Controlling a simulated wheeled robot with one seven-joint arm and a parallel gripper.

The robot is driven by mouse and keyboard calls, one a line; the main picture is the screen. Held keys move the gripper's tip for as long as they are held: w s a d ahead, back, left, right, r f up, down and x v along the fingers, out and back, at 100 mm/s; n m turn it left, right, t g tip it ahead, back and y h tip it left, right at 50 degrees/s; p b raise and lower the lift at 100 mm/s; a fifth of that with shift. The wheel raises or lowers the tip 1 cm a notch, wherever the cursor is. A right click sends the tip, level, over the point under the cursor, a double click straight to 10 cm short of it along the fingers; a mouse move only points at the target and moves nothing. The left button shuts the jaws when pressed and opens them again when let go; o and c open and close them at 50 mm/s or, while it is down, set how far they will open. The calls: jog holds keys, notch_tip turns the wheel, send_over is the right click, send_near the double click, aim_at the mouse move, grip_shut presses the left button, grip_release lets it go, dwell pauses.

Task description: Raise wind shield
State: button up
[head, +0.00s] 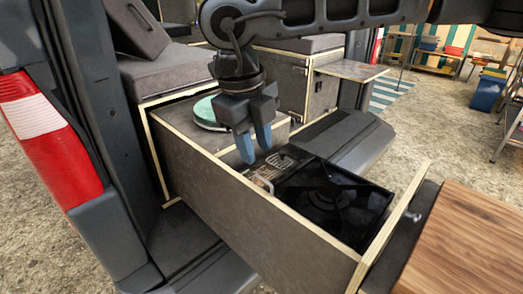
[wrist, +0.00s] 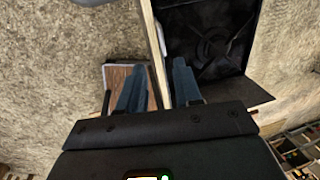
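A black camp stove (head: 335,205) sits in the pulled-out drawer (head: 235,215), near its front end. A round burner and pan support show in its dark recess, also in the wrist view (wrist: 210,45). I cannot clearly tell the wind shield from the stove's other black panels; a dark flat panel (wrist: 238,92) lies at the stove's near edge in the wrist view. My gripper (head: 254,150) points down over the drawer, left of the stove in the head view. No contact with the stove shows.
A metal grate-like item (head: 280,165) lies beside the stove. A round green-lidded item (head: 207,112) is farther back in the drawer. A wooden top (head: 470,245) stands near the drawer's front. The van's rear pillar (head: 100,130) rises at left. Gravel ground is open at right.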

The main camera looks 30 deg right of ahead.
aim_at(263, 179)
jog(key=f, duration=0.2)
jog(key=d+f+p, duration=0.1)
jog(key=f, duration=0.4)
jog(key=shift+w+d+f, duration=0.25)
jog(key=shift+w+d, duration=0.15)
jog(key=shift+c, duration=0.2)
grip_shut()
jog(key=shift+r, duration=0.1)
dwell(0.9)
